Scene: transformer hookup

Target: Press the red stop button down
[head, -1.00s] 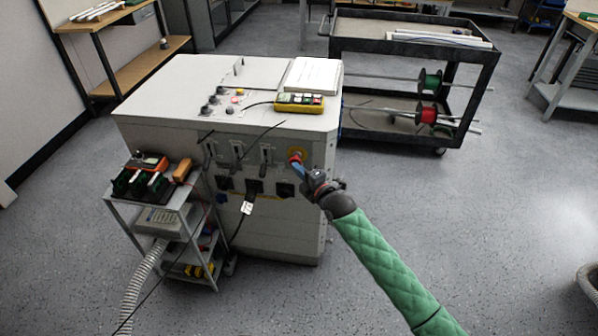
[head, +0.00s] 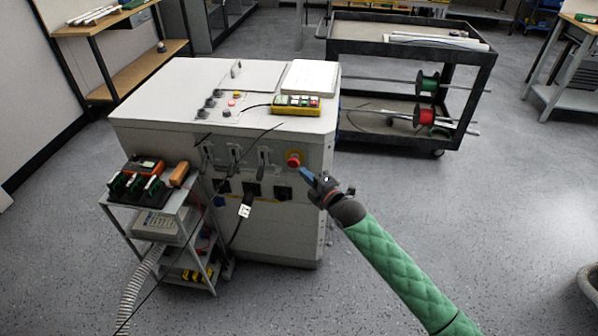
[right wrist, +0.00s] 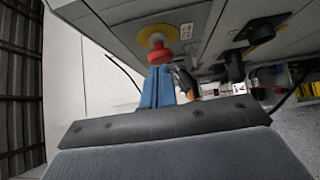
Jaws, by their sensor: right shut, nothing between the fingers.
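The red stop button (head: 293,161) sits on a yellow plate on the front panel of the grey cabinet (head: 230,135), near its upper right corner. It also shows in the right wrist view (right wrist: 162,54) as a red mushroom head standing out from a yellow disc. My right gripper (head: 304,172) is shut and empty, with its blue fingertips just to the lower right of the button. In the right wrist view the blue fingers (right wrist: 157,84) point at the button, very close to it; I cannot tell whether they touch. My left gripper is not in view.
A small grey cart (head: 160,215) with tools stands against the cabinet's left front. A black cart (head: 400,85) with wire spools stands behind right. A yellow pendant (head: 296,105) lies on the cabinet top.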

